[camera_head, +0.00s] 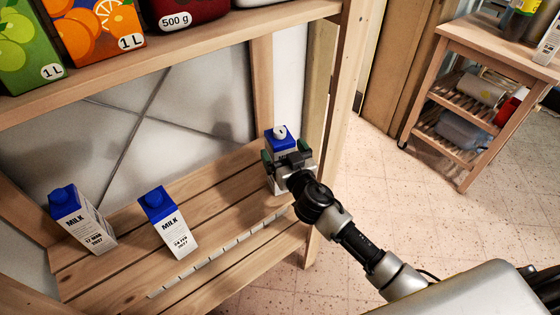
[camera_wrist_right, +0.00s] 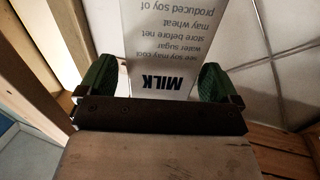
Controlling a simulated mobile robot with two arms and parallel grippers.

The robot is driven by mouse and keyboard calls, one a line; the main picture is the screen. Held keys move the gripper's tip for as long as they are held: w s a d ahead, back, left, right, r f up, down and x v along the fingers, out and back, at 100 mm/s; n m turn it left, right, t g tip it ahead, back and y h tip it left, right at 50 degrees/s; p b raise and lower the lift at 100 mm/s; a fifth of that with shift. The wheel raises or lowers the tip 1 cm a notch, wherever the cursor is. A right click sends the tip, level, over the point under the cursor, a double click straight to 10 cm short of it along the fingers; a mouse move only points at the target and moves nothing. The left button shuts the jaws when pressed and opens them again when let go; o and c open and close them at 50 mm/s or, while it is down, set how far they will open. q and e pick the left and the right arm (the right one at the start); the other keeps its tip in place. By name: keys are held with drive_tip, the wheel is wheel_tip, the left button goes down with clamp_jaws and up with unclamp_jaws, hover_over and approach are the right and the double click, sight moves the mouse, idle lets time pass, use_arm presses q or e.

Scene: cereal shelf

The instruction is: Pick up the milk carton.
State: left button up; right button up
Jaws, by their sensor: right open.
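A white milk carton with a blue top (camera_head: 280,140) stands at the right end of the wooden shelf. My right gripper (camera_head: 287,157) is at this carton, with its green-padded fingers on either side of it. In the right wrist view the carton (camera_wrist_right: 165,45) shows its MILK label between the open fingers (camera_wrist_right: 157,85). A small gap shows at the right finger; contact at the left is unclear. Two more milk cartons stand on the shelf, one in the middle (camera_head: 170,225) and one at the left (camera_head: 82,222). My left gripper is not in view.
The upper shelf board (camera_head: 200,42) holds juice cartons (camera_head: 98,28) above the milk. A shelf post (camera_head: 332,120) stands close to the right of my gripper. A price rail (camera_head: 220,252) lies along the shelf. A wooden trolley (camera_head: 490,55) stands at the right.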

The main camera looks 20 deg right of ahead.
drive_tip(key=w, duration=0.2)
drive_tip(key=shift+w+a, duration=0.2)
drive_tip(key=shift+w, duration=0.15)
clamp_jaws()
